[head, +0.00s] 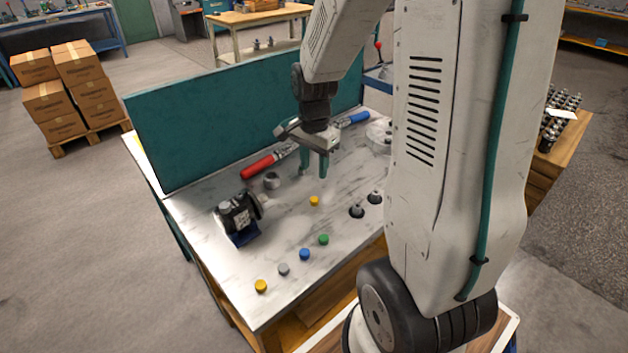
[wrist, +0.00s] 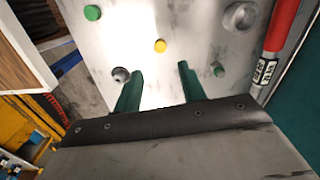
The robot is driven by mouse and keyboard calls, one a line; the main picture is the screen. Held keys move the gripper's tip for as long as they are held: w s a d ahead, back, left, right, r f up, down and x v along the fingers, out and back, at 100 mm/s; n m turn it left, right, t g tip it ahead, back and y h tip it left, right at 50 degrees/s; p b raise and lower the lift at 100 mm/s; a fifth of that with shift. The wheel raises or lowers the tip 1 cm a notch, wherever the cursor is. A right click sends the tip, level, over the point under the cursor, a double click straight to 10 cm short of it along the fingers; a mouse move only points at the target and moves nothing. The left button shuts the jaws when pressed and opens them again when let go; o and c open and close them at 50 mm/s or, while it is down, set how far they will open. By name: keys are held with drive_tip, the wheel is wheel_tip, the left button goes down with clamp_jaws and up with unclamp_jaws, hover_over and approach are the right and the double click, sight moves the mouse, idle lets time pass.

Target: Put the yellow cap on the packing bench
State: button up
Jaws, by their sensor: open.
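A small yellow cap (head: 314,201) lies on the grey marbled top of the workbench (head: 205,262). It also shows beyond my fingertips in the wrist view (wrist: 160,45). A second yellow cap (head: 261,286) lies at the front left of the same top. My gripper (head: 314,167) is above the bench, a little behind the first yellow cap. Its two green fingers are apart and empty in the wrist view (wrist: 158,84). A wooden-topped bench (head: 255,17) stands at the back, and another wooden top (head: 572,130) shows at right. I cannot tell which is the packing bench.
Grey (head: 283,269), blue (head: 304,254) and green (head: 323,239) caps lie along the front. A black motor (head: 240,215) stands at left, beside a metal ring (head: 271,180). A red-handled tool (head: 259,167) lies before the teal panel (head: 220,128). Dark fittings (head: 357,211) sit at right.

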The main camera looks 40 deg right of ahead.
drive_tip(key=s+a+r+n, duration=0.7)
drive_tip(key=a+r, duration=0.1)
drive_tip(key=r, duration=0.4)
drive_tip(key=s+a+r+n, duration=0.2)
drive_tip(key=s+a+n, duration=0.1)
drive_tip(key=s, duration=0.3)
drive_tip(key=s+a+r+n+t, duration=0.1)
drive_tip(key=s+a+r+n, duration=0.1)
drive_tip(key=s+n, duration=0.4)
drive_tip(key=shift+s+a, duration=0.25)
drive_tip(key=shift+a, duration=0.45)
